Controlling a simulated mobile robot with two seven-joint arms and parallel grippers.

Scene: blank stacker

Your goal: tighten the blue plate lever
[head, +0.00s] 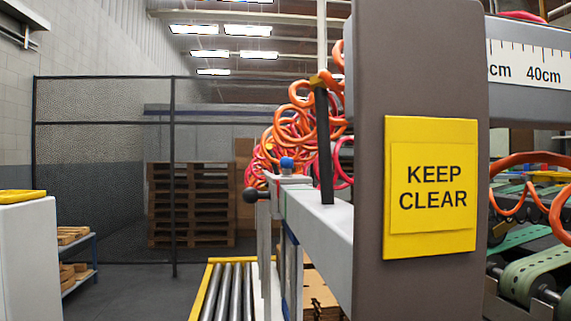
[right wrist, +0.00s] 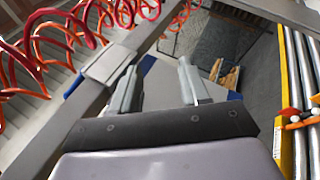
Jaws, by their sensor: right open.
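A black ball-ended lever (head: 251,195) sticks out to the left of that block. Whether either one is the blue plate lever I cannot tell. In the right wrist view my right gripper (right wrist: 158,82) is open, with nothing between its fingers. A grey sleeve with a blue edge (right wrist: 75,87) sits on a bar left of the fingers. My left gripper is not in view.
A grey-brown post with a yellow KEEP CLEAR sign (head: 431,187) blocks the head view right of centre. Orange and red coiled hoses (head: 300,125) hang behind the rail. A roller conveyor (head: 228,290) lies below. Open floor (head: 130,295) shows to the left.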

